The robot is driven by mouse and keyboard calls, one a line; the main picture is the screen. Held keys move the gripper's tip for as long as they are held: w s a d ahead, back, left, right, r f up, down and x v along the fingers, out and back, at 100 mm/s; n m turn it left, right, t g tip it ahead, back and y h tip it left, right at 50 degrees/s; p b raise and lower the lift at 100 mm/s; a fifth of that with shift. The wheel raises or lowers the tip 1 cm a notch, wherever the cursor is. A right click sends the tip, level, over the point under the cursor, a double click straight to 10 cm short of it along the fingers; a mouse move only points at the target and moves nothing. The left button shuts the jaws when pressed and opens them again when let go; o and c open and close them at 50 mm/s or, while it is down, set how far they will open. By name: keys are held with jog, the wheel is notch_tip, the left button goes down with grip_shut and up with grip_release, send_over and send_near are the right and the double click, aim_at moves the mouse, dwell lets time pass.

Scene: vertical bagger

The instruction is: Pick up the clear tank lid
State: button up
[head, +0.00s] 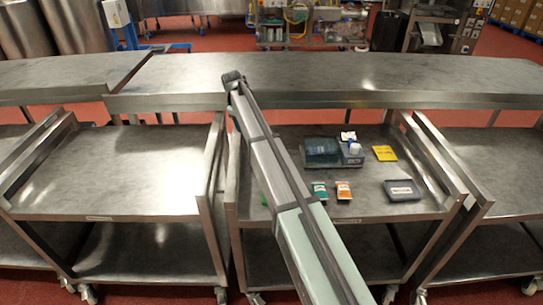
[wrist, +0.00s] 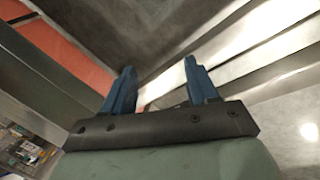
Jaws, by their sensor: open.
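On the middle cart's top lies a flat, dark see-through piece with a pale rim (head: 402,190), near the front right. It looks like the clear tank lid, but it is too small to be sure. A dark, box-like clear tank (head: 321,151) stands farther back on the same cart. My gripper shows in the wrist view (wrist: 157,80) with its two blue fingers apart and nothing between them. In the head view my arm reaches to the left of these things, its far end at the long bench's edge. The fingers cannot be made out there.
Beside the tank are a grey piece (head: 352,158) and a small white-and-blue item (head: 354,148). A yellow packet (head: 385,153), a green packet (head: 319,188) and an orange packet (head: 343,190) lie on the cart. The long bench (head: 400,75) behind and left cart (head: 120,180) are bare.

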jog(key=s+d+r+m+g+y, duration=0.2)
jog(key=d+g, duration=0.1)
jog(key=d, duration=0.8)
notch_tip(320, 180, down, 14)
jog(key=shift+c, duration=0.3)
grip_shut()
dwell(0.3)
